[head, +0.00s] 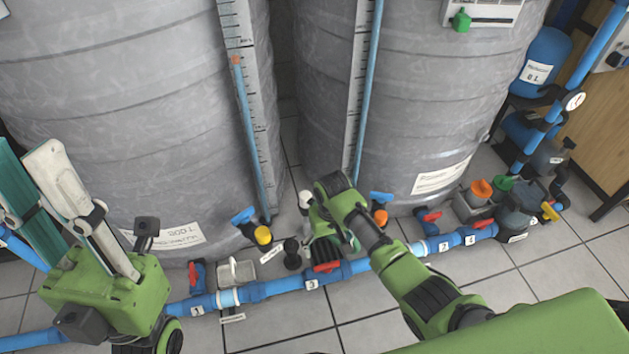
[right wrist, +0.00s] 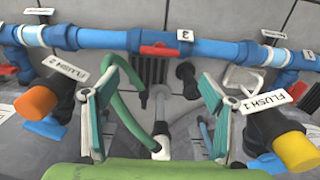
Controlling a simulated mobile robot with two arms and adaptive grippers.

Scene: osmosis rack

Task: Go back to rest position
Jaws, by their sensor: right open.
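My right gripper (head: 327,225) is above the floor between two large grey tanks, near the blue pipe. My own wrist hides part of it in the head view. In the right wrist view its fingers (right wrist: 158,85) are spread, with teal pads and nothing held between them. A white-tipped fitting (right wrist: 160,140) and a green hose (right wrist: 125,105) show beyond and between the fingers. My left gripper (head: 28,160) is at the left edge of the head view, fingers pointing up with a gap between them and nothing seen in it.
The blue pipe (head: 350,268) with red-handled valves runs low across the front. The yellow FLUSH 1 knob (right wrist: 297,150) and orange FLUSH 2 knob (right wrist: 35,102) flank the right gripper. The left tank (head: 120,110) and right tank (head: 430,90) stand behind. Tiled floor (head: 545,270) is open at front right.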

